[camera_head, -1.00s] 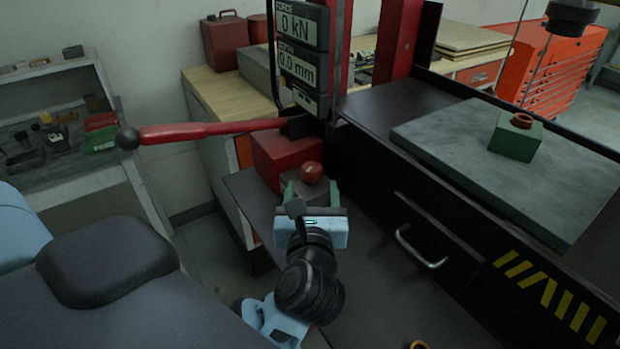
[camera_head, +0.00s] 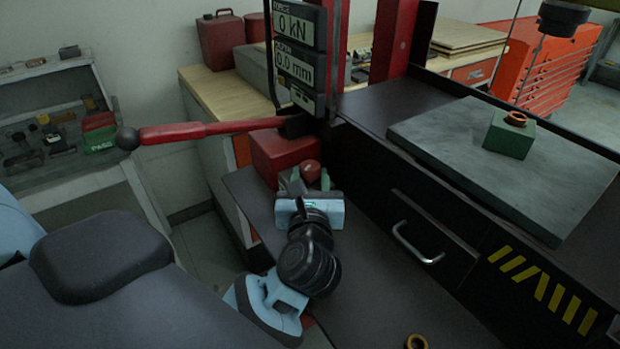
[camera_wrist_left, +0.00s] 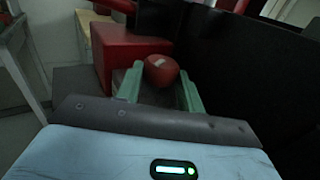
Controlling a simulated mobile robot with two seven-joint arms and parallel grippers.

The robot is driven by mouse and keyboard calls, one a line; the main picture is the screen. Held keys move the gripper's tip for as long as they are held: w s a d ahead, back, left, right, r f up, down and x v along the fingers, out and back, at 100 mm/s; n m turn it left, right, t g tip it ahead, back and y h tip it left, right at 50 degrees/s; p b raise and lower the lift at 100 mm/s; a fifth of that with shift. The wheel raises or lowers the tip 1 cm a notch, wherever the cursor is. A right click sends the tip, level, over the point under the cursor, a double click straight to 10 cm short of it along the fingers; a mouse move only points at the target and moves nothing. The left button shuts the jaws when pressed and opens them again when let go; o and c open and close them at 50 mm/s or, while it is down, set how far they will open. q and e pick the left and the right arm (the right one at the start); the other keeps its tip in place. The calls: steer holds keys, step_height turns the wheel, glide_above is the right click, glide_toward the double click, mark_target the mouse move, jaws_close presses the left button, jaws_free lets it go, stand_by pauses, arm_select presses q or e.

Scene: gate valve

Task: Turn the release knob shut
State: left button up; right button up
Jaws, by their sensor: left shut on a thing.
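The release knob (camera_head: 309,170) is a small red rounded knob at the front of the red pump box (camera_head: 283,156), below the display column. It also shows in the left wrist view (camera_wrist_left: 161,70), between two green fingers. My left gripper (camera_head: 306,181) reaches it from the front, with one finger on each side, and is shut on it. The fingers partly hide the knob's sides and its base. How far the knob is turned cannot be told. My right gripper is in neither view.
A red lever (camera_head: 205,131) with a black ball end sticks out left above the knob. The display (camera_head: 299,45) reads 0 kN and 0.0 mm. A drawer with a handle (camera_head: 416,246) is at right. A green block (camera_head: 509,136) with an orange ring sits on a grey plate (camera_head: 440,140).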

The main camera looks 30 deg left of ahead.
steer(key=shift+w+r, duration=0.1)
arm_select(q)
steer(key=shift+s+a+r+m+t+h+p, duration=0.1)
steer(key=shift+a+m+t+h+p, duration=0.1)
steer(key=shift+m+t+h+p, duration=0.65)
steer(key=shift+s+a+r+m+t+h+p, duration=0.1)
steer(key=shift+a+m+t+h+p, duration=0.2)
steer(key=shift+m+h, duration=1)
steer(key=shift+h, duration=0.85)
steer(key=shift+f+m+t+h+p, duration=0.2)
steer(key=shift+m+t+h+p, duration=0.2)
steer(key=shift+m+h, duration=0.75)
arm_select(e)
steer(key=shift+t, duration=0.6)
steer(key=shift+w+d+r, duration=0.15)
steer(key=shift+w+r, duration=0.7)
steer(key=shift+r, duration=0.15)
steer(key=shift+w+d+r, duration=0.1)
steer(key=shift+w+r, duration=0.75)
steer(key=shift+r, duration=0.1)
arm_select(q)
steer(key=shift+n+h, duration=0.25)
steer(key=shift+n, duration=0.05)
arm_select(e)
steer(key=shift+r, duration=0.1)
arm_select(q)
steer(key=o, duration=1)
steer(key=shift+s, duration=0.1)
